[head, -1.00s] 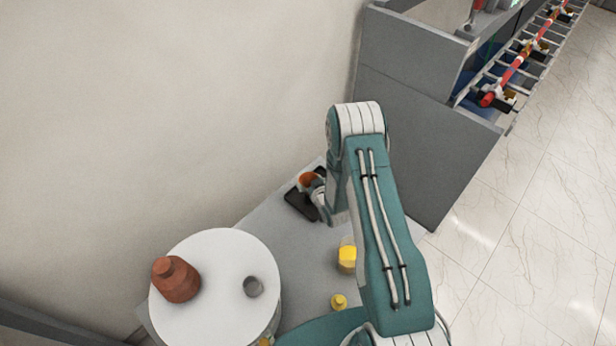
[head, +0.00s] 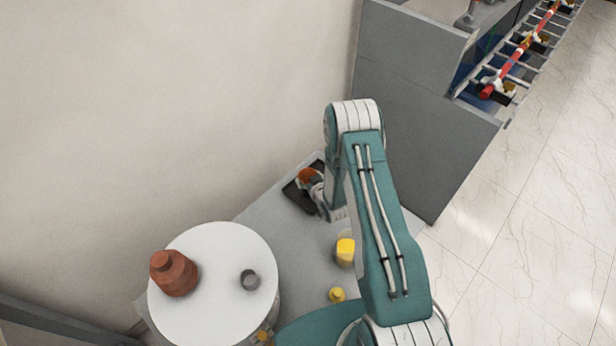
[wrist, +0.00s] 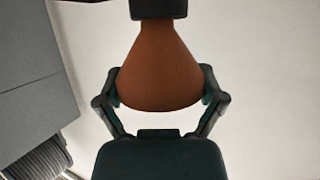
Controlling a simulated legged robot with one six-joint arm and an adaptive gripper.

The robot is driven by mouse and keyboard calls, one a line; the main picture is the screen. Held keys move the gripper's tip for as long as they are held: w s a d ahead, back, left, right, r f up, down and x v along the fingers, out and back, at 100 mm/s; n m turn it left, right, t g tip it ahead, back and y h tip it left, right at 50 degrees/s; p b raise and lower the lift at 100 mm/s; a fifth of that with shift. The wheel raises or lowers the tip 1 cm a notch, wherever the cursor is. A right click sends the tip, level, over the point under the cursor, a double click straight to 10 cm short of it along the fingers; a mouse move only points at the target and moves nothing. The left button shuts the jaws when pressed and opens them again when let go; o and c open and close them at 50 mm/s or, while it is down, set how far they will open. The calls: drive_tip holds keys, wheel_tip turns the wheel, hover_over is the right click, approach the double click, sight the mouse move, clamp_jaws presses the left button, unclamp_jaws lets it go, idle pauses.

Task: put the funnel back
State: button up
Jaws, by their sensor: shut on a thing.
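The orange-brown funnel (wrist: 160,65) is a cone that fills the middle of the wrist view, its wide rounded end toward my gripper. My gripper (wrist: 160,95) is shut on it, with a finger on each side of the wide end. In the head view, the funnel (head: 306,174) shows as a small orange shape at my gripper (head: 314,184), partly hidden by it. It appears over a black tray (head: 298,198) on the grey table. I cannot tell whether the funnel touches the tray. A dark piece covers the narrow end in the wrist view.
A round white top (head: 210,300) at lower left bears a brown bottle-like part (head: 174,273) and a small grey cup (head: 250,280). A yellow-filled container (head: 345,251) and a small yellow bottle (head: 337,295) stand on the grey table (head: 270,215). A grey cabinet (head: 420,120) stands behind my arm.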

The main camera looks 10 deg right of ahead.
drive_tip(key=shift+a+f, duration=0.1)
drive_tip(key=shift+f, duration=0.05)
drive_tip(key=o, duration=0.8)
drive_tip(key=shift+c, duration=0.2)
